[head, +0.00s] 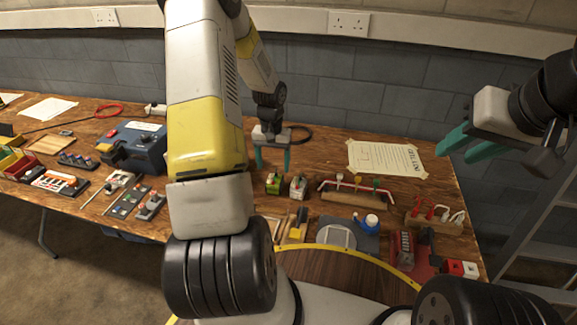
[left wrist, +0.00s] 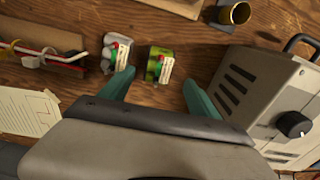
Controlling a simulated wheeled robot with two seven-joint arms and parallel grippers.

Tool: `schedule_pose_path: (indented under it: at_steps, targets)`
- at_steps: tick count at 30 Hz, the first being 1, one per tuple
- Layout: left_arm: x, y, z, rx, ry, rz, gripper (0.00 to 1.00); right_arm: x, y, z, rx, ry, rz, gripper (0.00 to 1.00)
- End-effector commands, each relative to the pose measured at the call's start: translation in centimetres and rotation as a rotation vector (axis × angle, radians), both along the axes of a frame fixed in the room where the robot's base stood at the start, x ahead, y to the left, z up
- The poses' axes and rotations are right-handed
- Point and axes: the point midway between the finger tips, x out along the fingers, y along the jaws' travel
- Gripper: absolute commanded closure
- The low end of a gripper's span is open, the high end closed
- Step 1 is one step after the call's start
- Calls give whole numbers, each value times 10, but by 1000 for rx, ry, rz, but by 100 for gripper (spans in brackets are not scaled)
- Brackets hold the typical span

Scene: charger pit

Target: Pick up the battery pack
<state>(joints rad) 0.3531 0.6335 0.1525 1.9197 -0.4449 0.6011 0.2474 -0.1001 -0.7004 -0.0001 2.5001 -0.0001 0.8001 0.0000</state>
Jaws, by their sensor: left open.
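Two small packs with red and white labels stand on the wooden bench: a green one (head: 273,184) and a whitish-grey one (head: 298,187). I cannot tell for certain which is the battery pack. My left gripper (head: 272,162) points down above and behind them, open and empty. In the left wrist view the green pack (left wrist: 159,65) lies ahead of the gap between the teal fingers, and the whitish pack (left wrist: 118,55) is beyond the left finger's tip. No contact shows. My right gripper (head: 455,154) is open and empty, raised at the right.
A grey box with a knob and handle (left wrist: 275,100) stands right of the green pack in the left wrist view, with a brass cup (left wrist: 234,13) nearby. My left arm hides part of the bench.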

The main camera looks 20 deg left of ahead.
Motion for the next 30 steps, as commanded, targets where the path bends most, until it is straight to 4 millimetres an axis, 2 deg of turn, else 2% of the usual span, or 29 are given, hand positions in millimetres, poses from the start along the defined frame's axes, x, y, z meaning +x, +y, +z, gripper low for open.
schedule_pose_path:
  at_steps: [15,18,25,26,30]
  targets:
    - [3,-2,-67,-1,4,0,29,0,0,0,0,0,0,64]
    - [3,-2,-75,0,3,0,29,0,0,0,0,0,0,64]
    - [3,-2,-76,0,1,0,29,0,0,0,0,0,0,64]
    - [3,-2,-76,0,1,0,31,0,0,0,0,0,0,64]
    - [3,-2,-76,0,2,0,59,0,0,0,0,0,0,64]
